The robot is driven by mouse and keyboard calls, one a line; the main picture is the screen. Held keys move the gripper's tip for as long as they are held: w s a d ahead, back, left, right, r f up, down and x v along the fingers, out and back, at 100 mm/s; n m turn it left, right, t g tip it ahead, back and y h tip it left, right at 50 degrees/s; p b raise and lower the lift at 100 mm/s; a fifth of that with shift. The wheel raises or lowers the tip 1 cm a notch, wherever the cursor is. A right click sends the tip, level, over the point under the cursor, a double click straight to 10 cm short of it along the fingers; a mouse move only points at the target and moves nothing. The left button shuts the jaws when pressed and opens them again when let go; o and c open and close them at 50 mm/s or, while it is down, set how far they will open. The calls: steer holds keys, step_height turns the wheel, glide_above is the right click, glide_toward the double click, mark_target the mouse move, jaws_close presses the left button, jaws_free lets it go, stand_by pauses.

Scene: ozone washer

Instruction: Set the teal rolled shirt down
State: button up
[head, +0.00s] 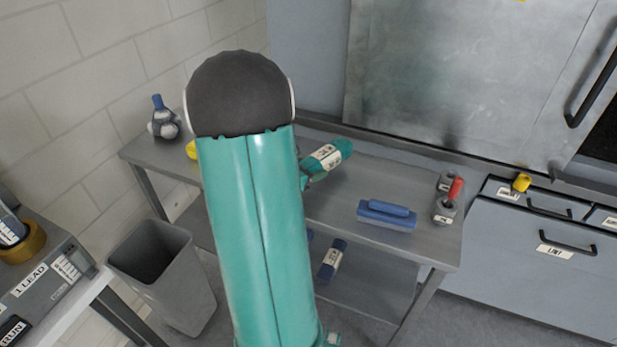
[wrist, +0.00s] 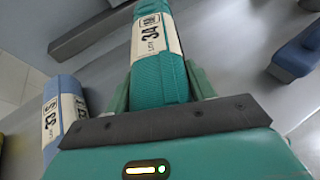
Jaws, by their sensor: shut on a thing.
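The teal rolled shirt (head: 330,156) has a white band with dark print and shows above the grey bench top (head: 400,178). My gripper (head: 311,172) is shut on it. In the wrist view the teal rolled shirt (wrist: 154,72) lies between the two green fingers of my gripper (wrist: 160,88), pointing away from the palm. I cannot tell whether the roll touches the bench. My teal arm link hides the left middle of the bench in the head view.
A blue roll with a white band (wrist: 66,112) lies left of my gripper in the wrist view. A blue block-shaped thing (head: 387,214) and a red-handled item (head: 447,204) stand to the right. A dark blue roll (head: 332,260) lies on the lower shelf. A grey bin (head: 185,295) stands left.

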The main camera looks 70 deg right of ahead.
steer(key=shift+w+d+f, duration=0.15)
steer(key=shift+f, duration=0.1)
steer(key=shift+w+f, duration=0.15)
steer(key=shift+f, duration=1.5)
steer(key=shift+f, duration=0.1)
steer(key=o, duration=1.1)
steer(key=v, duration=1.2)
